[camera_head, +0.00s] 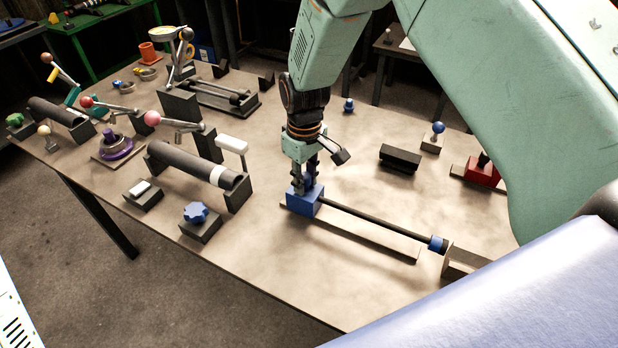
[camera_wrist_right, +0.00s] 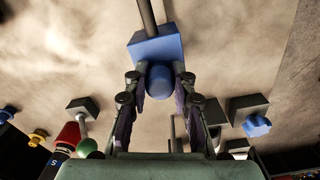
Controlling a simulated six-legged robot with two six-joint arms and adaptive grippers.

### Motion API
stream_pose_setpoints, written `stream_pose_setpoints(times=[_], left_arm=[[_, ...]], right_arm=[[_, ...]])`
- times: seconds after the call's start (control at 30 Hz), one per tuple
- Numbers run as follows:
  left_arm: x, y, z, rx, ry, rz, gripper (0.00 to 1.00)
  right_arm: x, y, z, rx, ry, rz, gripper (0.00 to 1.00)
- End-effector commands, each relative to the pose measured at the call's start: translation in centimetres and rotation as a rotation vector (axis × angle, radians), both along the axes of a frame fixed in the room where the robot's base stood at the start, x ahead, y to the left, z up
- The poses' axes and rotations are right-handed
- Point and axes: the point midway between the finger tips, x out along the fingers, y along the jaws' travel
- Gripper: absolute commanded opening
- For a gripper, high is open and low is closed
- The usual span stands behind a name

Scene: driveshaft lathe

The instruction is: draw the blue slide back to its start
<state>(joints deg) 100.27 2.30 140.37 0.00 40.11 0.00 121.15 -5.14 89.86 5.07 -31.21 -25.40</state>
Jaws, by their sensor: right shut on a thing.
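The blue slide (camera_head: 304,203) is a block with a round blue knob on top, at the left end of a dark rod (camera_head: 370,222) over a pale rail (camera_head: 350,232). A blue collar (camera_head: 437,243) sits at the rod's right end. My right gripper (camera_head: 304,184) comes down from above with its fingers around the knob. In the right wrist view, the gripper (camera_wrist_right: 158,84) has a finger on each side of the blue knob (camera_wrist_right: 159,82), and the blue block (camera_wrist_right: 155,47) lies just beyond. My left gripper is not in view.
A blue star knob (camera_head: 196,212) on a dark base and a dark cylinder (camera_head: 190,165) on supports stand left of the slide. A black block (camera_head: 400,157) and a red block (camera_head: 482,172) stand to the right. The table's front edge runs close below the rail.

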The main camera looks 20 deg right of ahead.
Motion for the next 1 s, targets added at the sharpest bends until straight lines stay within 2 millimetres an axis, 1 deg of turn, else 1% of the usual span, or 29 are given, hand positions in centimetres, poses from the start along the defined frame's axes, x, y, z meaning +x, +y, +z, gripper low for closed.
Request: stream_pose_setpoints(times=[0.03,0.5,0.53,0.7,0.8,1.0], left_arm=[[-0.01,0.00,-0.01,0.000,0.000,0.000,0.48],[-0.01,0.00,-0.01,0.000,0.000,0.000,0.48],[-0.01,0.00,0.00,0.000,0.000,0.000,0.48],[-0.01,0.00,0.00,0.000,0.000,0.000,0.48],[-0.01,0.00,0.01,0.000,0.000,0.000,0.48],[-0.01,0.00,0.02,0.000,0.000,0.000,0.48]], right_arm=[[-0.37,0.04,-0.34,0.000,0.011,0.000,0.00],[-0.37,0.03,-0.33,0.000,0.011,-0.001,0.00],[-0.36,0.04,-0.34,0.000,0.011,-0.001,0.27],[-0.15,0.11,-0.21,0.000,0.007,-0.001,0.41],[-0.03,0.14,-0.14,0.001,0.006,-0.001,0.48],[0.15,0.23,-0.06,0.001,0.004,0.000,0.48]])
